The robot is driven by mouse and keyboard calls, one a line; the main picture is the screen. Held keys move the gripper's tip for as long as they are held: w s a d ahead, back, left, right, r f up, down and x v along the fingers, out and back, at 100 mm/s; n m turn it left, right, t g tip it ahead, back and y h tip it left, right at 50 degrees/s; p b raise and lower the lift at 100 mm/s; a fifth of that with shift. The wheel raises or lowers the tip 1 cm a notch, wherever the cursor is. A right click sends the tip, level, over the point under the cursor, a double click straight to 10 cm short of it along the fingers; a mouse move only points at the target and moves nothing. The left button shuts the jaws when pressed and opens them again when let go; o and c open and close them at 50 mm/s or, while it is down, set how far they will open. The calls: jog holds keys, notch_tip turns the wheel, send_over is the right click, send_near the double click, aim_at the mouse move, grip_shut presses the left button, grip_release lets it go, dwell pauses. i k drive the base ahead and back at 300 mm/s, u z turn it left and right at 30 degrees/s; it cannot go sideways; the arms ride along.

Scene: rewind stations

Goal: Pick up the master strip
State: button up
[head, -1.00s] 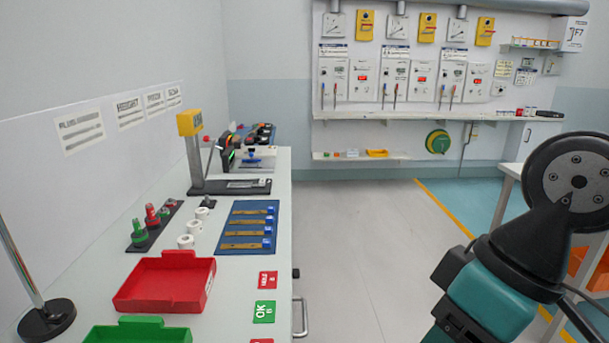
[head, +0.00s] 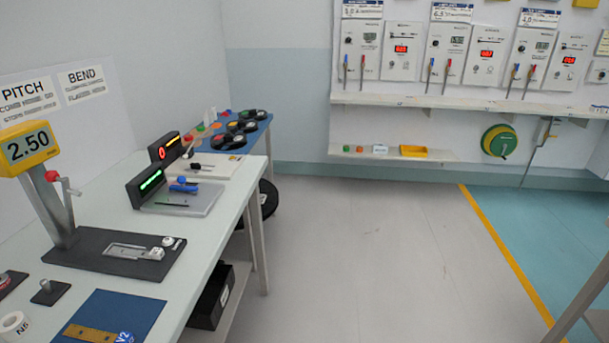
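A brass-coloured strip (head: 91,333) with a blue tag (head: 126,337) lies on a blue mat (head: 118,309) at the bottom left, partly cut off by the picture's lower edge. I cannot tell whether it is the master strip. A thin dark strip-like piece (head: 172,204) lies on a grey plate (head: 200,203) in front of the green-lit display, farther along the bench. My gripper is not in view.
A gauge stand with a yellow 2.50 display (head: 27,147) rises from the bench (head: 205,250) at left. Two dark displays (head: 147,186) stand beyond it. A blue-topped table (head: 252,133) with black reels follows. The floor (head: 370,250) to the right is clear.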

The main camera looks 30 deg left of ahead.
aim_at(157, 254)
jog(key=u, duration=0.25)
jog(key=i, duration=1.15)
jog(key=u, duration=1.6)
jog(key=i, duration=0.95)
jog(key=u, duration=0.9)
